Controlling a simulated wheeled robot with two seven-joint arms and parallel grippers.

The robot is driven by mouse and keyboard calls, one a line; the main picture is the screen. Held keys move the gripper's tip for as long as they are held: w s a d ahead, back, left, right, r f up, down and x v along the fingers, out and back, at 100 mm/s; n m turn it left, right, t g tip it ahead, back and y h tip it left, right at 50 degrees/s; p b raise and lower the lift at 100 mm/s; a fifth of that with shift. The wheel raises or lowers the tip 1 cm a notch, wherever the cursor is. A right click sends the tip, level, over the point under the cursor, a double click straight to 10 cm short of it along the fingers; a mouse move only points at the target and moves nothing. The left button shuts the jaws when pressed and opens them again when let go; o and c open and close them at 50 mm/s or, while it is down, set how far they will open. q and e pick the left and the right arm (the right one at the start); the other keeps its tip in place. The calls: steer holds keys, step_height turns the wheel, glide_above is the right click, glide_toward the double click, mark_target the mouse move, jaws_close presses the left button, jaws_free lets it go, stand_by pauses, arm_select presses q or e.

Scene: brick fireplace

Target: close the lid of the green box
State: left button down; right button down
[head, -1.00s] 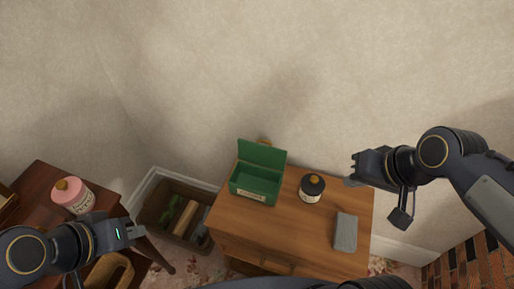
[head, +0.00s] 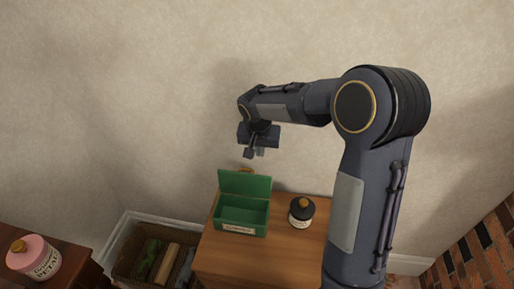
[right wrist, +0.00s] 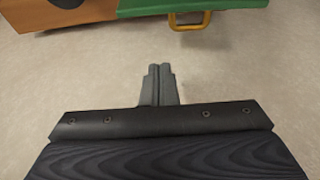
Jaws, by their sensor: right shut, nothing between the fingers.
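The green box (head: 241,228) stands on the wooden cabinet in the head view, with a pale label on its front. Its lid (head: 246,184) is open and stands up at the back edge. My right gripper (head: 254,153) is above and behind the lid, pointing down, shut and empty, apart from the box. In the right wrist view its closed fingers (right wrist: 159,72) show with a gap to the green edge of the box (right wrist: 150,7) and a brass loop (right wrist: 190,21) on it. My left gripper is out of view.
A wicker basket (head: 125,264) is on the floor at left. A pink jar (head: 36,258) stands on a dark table. The wall is close behind.

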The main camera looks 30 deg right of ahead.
mark_target(246, 180)
steer(key=x, duration=0.6)
steer(key=s+a, duration=0.1)
steer(key=s+a+r, duration=0.1)
steer(key=s, duration=0.1)
steer(key=shift+s+a, duration=0.15)
steer(key=shift+a, duration=0.05)
steer(key=shift+f, duration=0.1)
